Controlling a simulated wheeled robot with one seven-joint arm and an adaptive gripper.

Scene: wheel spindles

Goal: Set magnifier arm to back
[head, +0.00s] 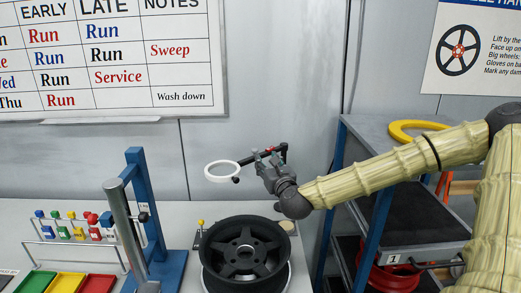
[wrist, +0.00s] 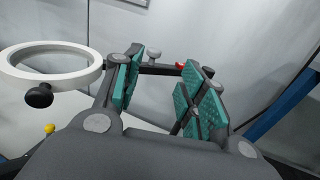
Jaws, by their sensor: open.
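The magnifier has a white ring (head: 222,171) with a black knob below its rim, on a dark arm (head: 272,151) with a red part. In the head view the ring points left, above the bench and behind the black wheel. In the wrist view the ring (wrist: 52,62) is at the upper left, and the dark arm (wrist: 160,69) runs across behind my fingers. My gripper (head: 264,158) is at the magnifier arm; its teal-padded fingers (wrist: 160,92) stand apart with the arm showing between them. I cannot tell whether the pads touch it.
A black wheel (head: 243,252) lies on the bench below. A blue press frame (head: 150,210) stands to its left, with coloured trays (head: 55,284) further left. A blue-framed shelf cart (head: 378,205) with a yellow ring (head: 415,130) on top is at right.

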